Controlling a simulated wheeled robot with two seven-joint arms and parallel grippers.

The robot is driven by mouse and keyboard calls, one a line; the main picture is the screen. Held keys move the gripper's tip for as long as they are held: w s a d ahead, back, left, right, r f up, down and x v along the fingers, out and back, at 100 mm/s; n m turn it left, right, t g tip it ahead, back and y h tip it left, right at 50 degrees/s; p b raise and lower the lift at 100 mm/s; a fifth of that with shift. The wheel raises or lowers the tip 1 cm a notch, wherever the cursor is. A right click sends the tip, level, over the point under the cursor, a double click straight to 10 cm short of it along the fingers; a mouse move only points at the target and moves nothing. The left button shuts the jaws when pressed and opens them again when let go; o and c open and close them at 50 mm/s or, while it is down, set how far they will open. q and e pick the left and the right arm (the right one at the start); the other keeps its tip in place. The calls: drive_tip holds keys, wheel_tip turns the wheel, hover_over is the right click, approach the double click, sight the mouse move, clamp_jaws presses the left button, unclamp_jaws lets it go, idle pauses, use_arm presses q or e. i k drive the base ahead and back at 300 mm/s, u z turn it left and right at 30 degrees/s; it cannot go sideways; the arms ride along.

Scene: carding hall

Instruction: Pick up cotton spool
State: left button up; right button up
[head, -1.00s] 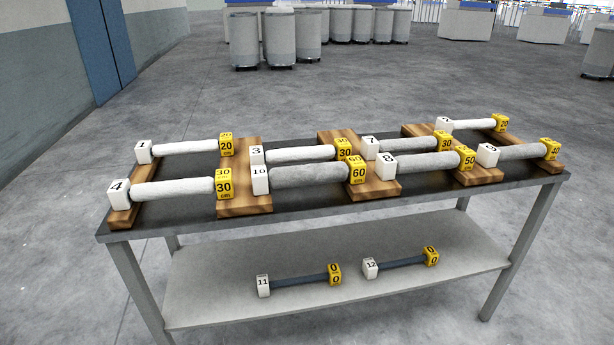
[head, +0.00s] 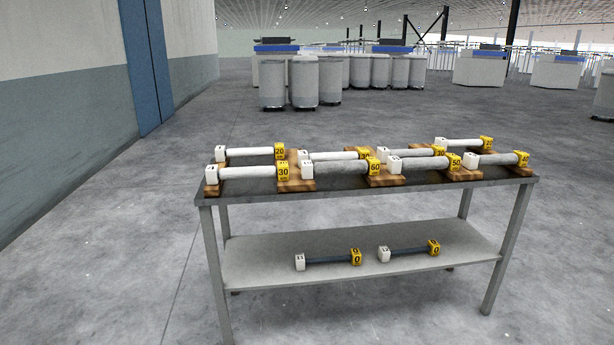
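Several cotton spools lie on wooden racks on the dark top of a metal table (head: 420,191). Each has a white numbered block at its left end and a yellow numbered block at its right. The front row holds a white spool marked 30 (head: 247,173), a grey spool marked 60 (head: 340,168), a grey spool marked 50 (head: 424,163) and a spool marked 40 (head: 497,159). Behind them is a white spool marked 20 (head: 250,152); other back-row spools are partly hidden. Neither of my grippers is in view.
Two thin dark bars with end blocks (head: 328,260) (head: 408,251) lie on the table's lower shelf (head: 250,262). Grey cans (head: 305,82) and machines stand far behind. A wall with a blue door (head: 147,65) is at left. Floor around the table is clear.

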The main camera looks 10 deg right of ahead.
sight(371, 166)
drive_tip(key=z, duration=0.75)
drive_tip(key=i, duration=0.7)
drive_tip(key=z, duration=1.05)
drive_tip(key=i, duration=1)
drive_tip(key=u, duration=0.8)
drive_tip(key=i, duration=0.9)
drive_tip(key=u, duration=0.95)
